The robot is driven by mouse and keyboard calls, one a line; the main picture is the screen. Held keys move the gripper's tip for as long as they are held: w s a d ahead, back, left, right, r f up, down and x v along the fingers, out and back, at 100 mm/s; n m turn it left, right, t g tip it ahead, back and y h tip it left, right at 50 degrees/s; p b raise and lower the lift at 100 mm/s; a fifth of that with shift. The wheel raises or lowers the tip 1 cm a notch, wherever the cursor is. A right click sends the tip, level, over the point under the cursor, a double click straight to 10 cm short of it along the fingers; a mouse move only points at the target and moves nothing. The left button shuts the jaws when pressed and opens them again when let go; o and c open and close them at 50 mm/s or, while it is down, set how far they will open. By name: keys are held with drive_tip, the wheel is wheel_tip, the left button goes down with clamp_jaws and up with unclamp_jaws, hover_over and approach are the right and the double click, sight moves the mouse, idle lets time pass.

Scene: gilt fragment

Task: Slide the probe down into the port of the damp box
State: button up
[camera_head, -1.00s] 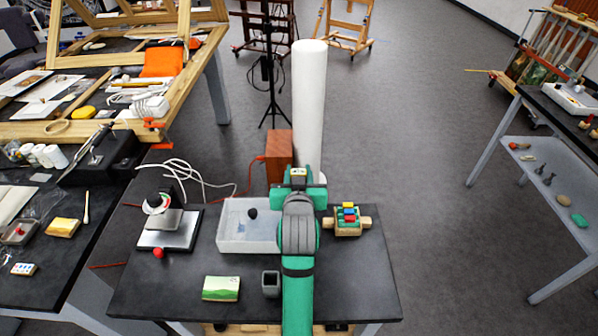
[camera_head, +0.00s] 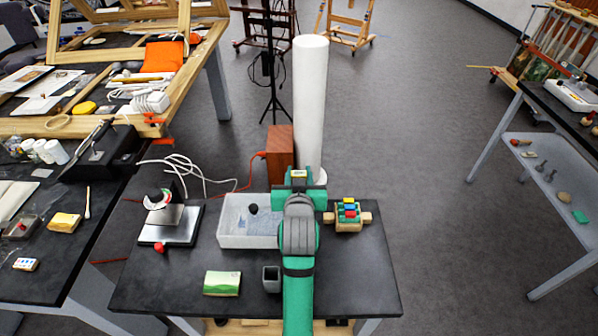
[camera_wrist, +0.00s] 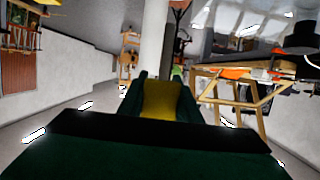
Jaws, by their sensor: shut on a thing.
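A translucent whitish box (camera_head: 232,240), which looks like the damp box, sits on the dark table. A small dark round piece (camera_head: 253,209) shows on it; I cannot tell if this is the port. My gripper (camera_head: 298,176) is right of the box's back right corner in the head view, and my arm hides part of its right side. The gripper is shut on a small, mostly hidden thing, probably the probe, with a pale yellowish top (camera_head: 298,173). In the wrist view a yellow piece (camera_wrist: 160,98) shows between the green fingers. The probe's lower end is hidden.
A white column (camera_head: 311,100) and a reddish-brown box (camera_head: 279,147) stand behind my gripper. A wooden tray of coloured blocks (camera_head: 348,215) is to its right. A stand with a metal base (camera_head: 171,226), a green-and-cream box (camera_head: 222,283) and a grey cup (camera_head: 271,279) share the table.

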drive_tip(key=shift+w+f, duration=0.1)
drive_tip(key=shift+f, duration=2.4)
drive_tip(key=shift+d+f, duration=0.1)
drive_tip(key=shift+f, duration=0.2)
drive_tip(key=shift+f, duration=1.15)
drive_tip(key=o, duration=1.1)
drive_tip(key=shift+f, duration=0.1)
drive_tip(key=shift+s+a, duration=0.2)
drive_tip(key=v, duration=1)
drive_tip(key=shift+s+d+r, duration=0.25)
drive_tip(key=shift+r, duration=0.1)
